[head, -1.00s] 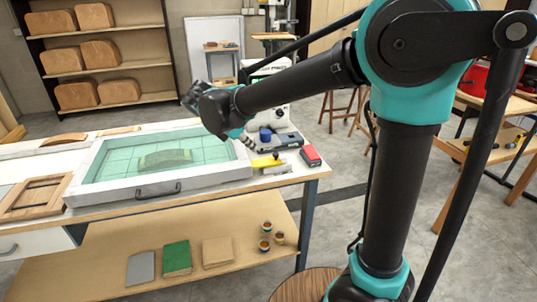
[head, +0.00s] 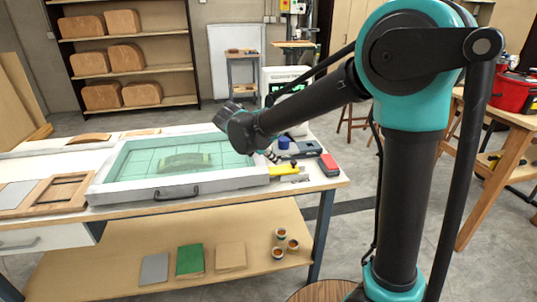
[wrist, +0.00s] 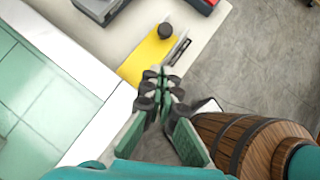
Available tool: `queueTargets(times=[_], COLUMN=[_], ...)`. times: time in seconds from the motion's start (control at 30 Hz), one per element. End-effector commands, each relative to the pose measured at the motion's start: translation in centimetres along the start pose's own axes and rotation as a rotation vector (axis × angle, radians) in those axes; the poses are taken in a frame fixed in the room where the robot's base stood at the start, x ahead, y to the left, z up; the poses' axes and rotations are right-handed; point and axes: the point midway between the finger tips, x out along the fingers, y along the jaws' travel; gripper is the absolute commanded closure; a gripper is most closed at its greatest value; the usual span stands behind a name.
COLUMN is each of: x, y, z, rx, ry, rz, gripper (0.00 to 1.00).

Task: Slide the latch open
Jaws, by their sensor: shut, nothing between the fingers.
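The latch looks like a yellow plate (head: 286,170) at the right end of the framed vacuum table (head: 230,182), on the workbench. In the wrist view the yellow plate (wrist: 148,56) carries a round black knob (wrist: 166,31), with a thin metal strip (wrist: 178,48) beside it. My gripper (wrist: 161,76) has its fingertips together, with nothing between them. It hovers near the lower end of the yellow plate in the picture and covers part of what lies below. In the head view my gripper (head: 272,157) is small and partly hidden by my arm. I cannot tell whether it touches the plate.
A red block (head: 328,165) and a grey device with a blue knob (head: 285,143) sit close to the latch. The bench's right edge is near. A wooden barrel-like stool (wrist: 245,142) shows below in the wrist view. Floor right of the bench is open.

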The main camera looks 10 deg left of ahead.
Motion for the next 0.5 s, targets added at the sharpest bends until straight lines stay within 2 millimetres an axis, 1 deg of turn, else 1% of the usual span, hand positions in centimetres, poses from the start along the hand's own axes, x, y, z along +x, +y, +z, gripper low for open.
queueTargets(times=[0.03,0.1,0.17,0.2,0.33,0.5], x=[1.1,2.5,3.5,4.1,5.4,6.3], y=[0.0,0.0,0.0,-0.1,0.0,0.0], z=[0.0,0.0,0.0,0.4,1.6,2.4], rx=[0.003,0.002,0.002,0.004,0.003,0.001], ry=[0.000,0.000,0.000,0.000,0.000,0.000], rz=[-0.001,-0.001,-0.001,-0.002,-0.001,0.000], gripper=[1.00,1.00,1.00,1.00,1.00,1.00])
